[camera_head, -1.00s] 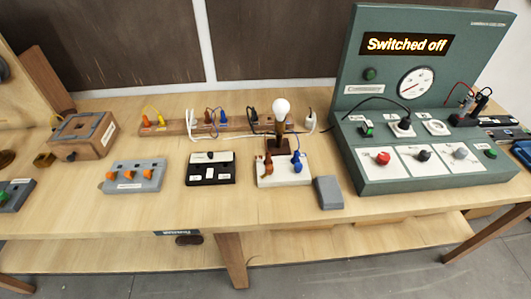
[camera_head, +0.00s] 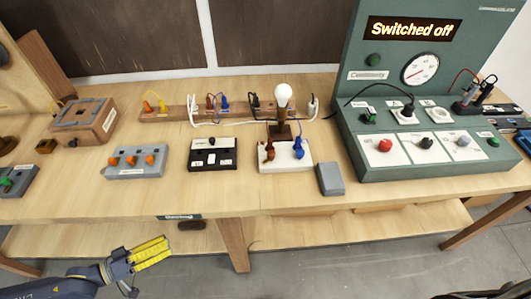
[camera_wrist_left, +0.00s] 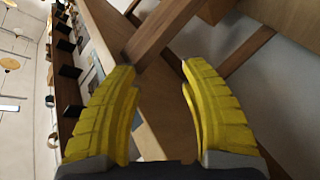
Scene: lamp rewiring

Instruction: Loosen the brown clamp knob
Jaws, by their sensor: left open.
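The brown clamp knob (camera_head: 269,151) stands on the left part of a white base block (camera_head: 285,163), with a blue clamp knob (camera_head: 298,148) to its right. A white bulb (camera_head: 283,95) on a brown holder (camera_head: 280,130) is just behind them. My left gripper (camera_head: 167,246) has yellow fingers. It is open and empty, low in front of the bench, left of and well apart from the brown knob. In the left wrist view its spread fingers (camera_wrist_left: 157,68) have nothing between them; the brown knob cannot be made out there.
A grey block (camera_head: 330,179) lies right of the white base. A black switch box (camera_head: 213,154) and a grey box with orange switches (camera_head: 136,162) stand to its left. A green console (camera_head: 440,170) reads "Switched off". The bench's front strip (camera_head: 220,202) is clear.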

